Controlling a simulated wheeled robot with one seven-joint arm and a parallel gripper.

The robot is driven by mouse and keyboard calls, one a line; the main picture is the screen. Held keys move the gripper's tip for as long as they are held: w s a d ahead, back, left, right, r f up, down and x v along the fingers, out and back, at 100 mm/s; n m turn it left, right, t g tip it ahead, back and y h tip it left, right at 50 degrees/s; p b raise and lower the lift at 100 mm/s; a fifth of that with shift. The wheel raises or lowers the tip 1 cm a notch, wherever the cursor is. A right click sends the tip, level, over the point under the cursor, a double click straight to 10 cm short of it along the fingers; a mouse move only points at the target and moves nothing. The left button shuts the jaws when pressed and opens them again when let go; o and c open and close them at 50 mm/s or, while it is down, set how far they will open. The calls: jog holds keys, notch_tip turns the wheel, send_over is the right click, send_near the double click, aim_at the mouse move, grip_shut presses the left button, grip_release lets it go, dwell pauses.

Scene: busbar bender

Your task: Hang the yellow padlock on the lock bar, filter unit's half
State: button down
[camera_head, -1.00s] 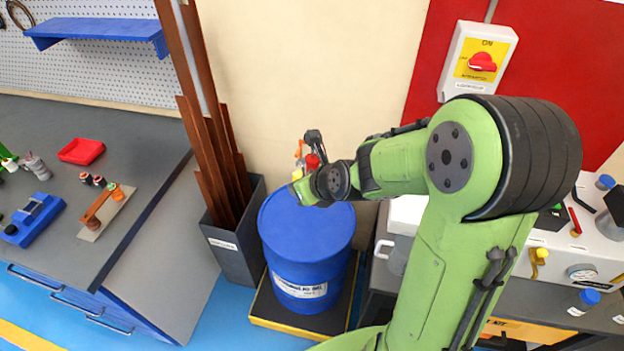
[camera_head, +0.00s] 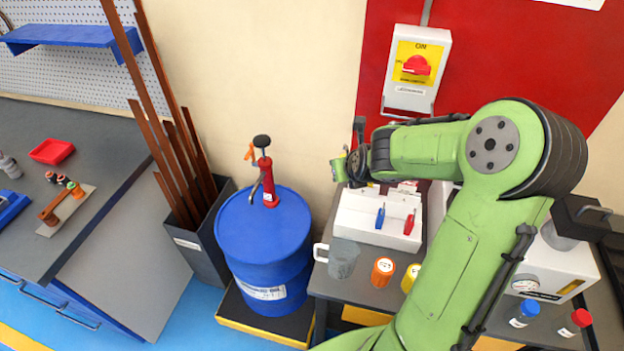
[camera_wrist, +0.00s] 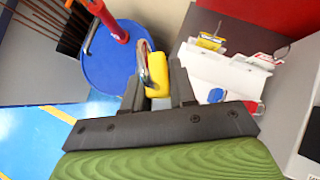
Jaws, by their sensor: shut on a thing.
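The yellow padlock (camera_wrist: 158,72) is between the fingers of my gripper (camera_wrist: 160,90) in the wrist view, with its silver shackle (camera_wrist: 142,62) standing out beyond the fingers. My gripper is shut on its body. In the head view my gripper (camera_head: 348,165) is in the air to the right of the blue drum, near the back of a white open tray (camera_head: 358,232); the padlock is mostly hidden there. A blue padlock (camera_head: 380,216) and a red padlock (camera_head: 409,222) show at the tray. I cannot clearly make out the lock bar or its filter unit half.
A blue drum (camera_head: 262,235) with a red hand pump (camera_head: 268,180) stands left of the bench. A grey jug (camera_head: 343,258), an orange bottle (camera_head: 383,271) and a yellow one (camera_head: 411,277) stand before the tray. A switch box (camera_head: 418,65) hangs on the red wall.

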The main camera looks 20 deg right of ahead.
jog(key=s+d+r+m+g+h, duration=0.1)
jog(key=s+d+m+h, duration=0.15)
jog(key=d, duration=0.45)
jog(key=s+d+r+m+g+h, duration=0.15)
jog(key=d+m, duration=0.25)
jog(key=d, duration=0.4)
jog(key=w+d+f+p, duration=0.1)
jog(key=w+d+p, duration=0.4)
jog(key=w, duration=0.1)
jog(key=shift+d+f+t, duration=0.15)
jog(key=shift+d+t, duration=0.05)
jog(key=shift+t, duration=0.15)
jog(key=shift+w+n, duration=0.1)
jog(key=shift+n, duration=0.15)
jog(key=c, duration=0.8)
grip_release()
jog(key=shift+c, duration=0.2)
jog(key=b+v, duration=0.2)
jog(key=v, duration=1.3)
jog(key=shift+s+r+b, duration=0.3)
jog(key=shift+r+b, duration=0.05)
